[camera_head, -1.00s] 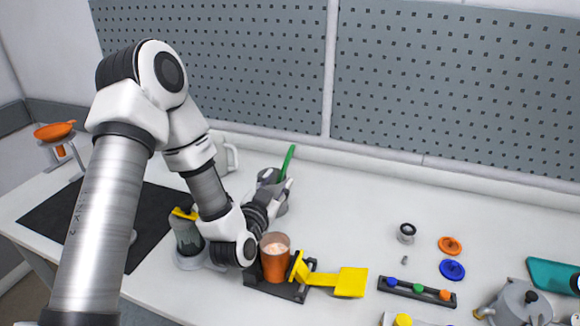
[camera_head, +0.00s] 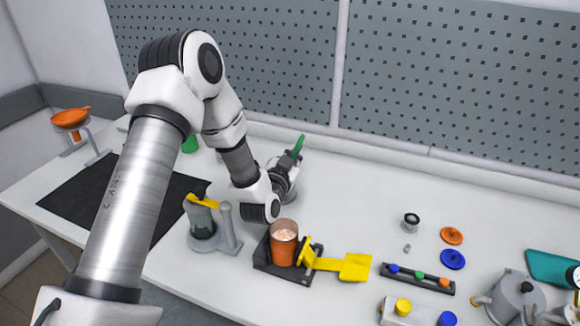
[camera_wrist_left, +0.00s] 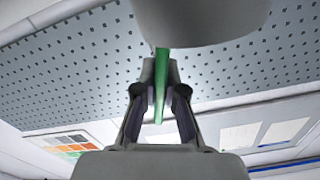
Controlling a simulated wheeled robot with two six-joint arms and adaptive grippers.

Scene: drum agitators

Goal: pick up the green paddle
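The green paddle (camera_head: 299,145) stands slightly tilted at the back of the table, its upper end showing above my left gripper (camera_head: 289,163). In the left wrist view the green paddle (camera_wrist_left: 162,65) is a narrow green strip running between the two fingers. My left gripper (camera_wrist_left: 161,85) has its fingers drawn in close on both sides of the strip, so it looks shut on it. The paddle's lower part is hidden in the head view by the gripper and a grey holder (camera_head: 288,195). My right gripper is out of view.
Table right of the gripper is clear up to a small round pot (camera_head: 410,222).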

